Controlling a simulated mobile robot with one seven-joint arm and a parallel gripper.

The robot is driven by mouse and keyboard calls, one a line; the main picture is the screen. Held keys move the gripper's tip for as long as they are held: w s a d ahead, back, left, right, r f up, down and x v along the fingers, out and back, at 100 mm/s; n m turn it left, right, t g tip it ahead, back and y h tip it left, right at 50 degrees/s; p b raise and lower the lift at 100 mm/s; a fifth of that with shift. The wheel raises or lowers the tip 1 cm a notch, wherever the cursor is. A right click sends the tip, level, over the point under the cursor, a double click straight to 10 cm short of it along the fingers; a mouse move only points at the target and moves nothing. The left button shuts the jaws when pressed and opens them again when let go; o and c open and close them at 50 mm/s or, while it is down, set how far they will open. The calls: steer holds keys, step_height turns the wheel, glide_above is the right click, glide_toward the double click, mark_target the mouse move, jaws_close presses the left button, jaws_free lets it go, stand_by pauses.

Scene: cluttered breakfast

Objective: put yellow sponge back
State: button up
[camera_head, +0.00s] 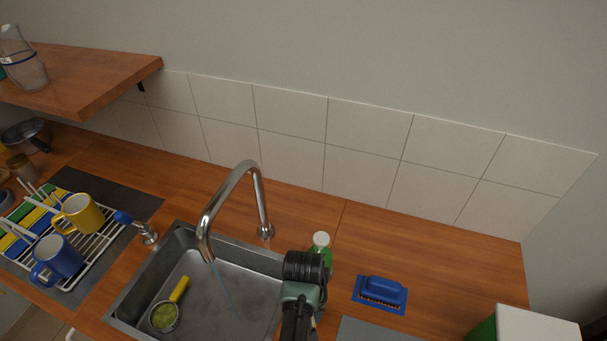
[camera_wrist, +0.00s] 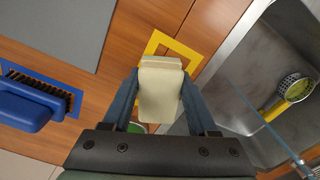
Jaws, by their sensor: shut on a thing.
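In the wrist view my gripper (camera_wrist: 160,82) is shut on a pale yellow sponge (camera_wrist: 160,95), one finger on each side of it. The sponge appears to be held above the wooden counter. A yellow square outline (camera_wrist: 194,58) lies on the counter just past the sponge, beside the sink edge, and the sponge covers part of it. In the head view my arm reaches over the right edge of the sink; the fingertips and sponge are hidden there.
The sink (camera_head: 229,285) holds a strainer (camera_head: 164,316) with a yellow handle. A green bottle (camera_head: 321,241) with a white cap stands behind my arm. A blue brush (camera_head: 380,290) sits to the right. A dish rack (camera_head: 92,262) with mugs stands left. The back right counter is clear.

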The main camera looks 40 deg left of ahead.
steer(key=shift+f, duration=0.2)
steer(key=o, duration=1.3)
step_height(320, 180, up, 12)
steer(key=shift+r, duration=0.15)
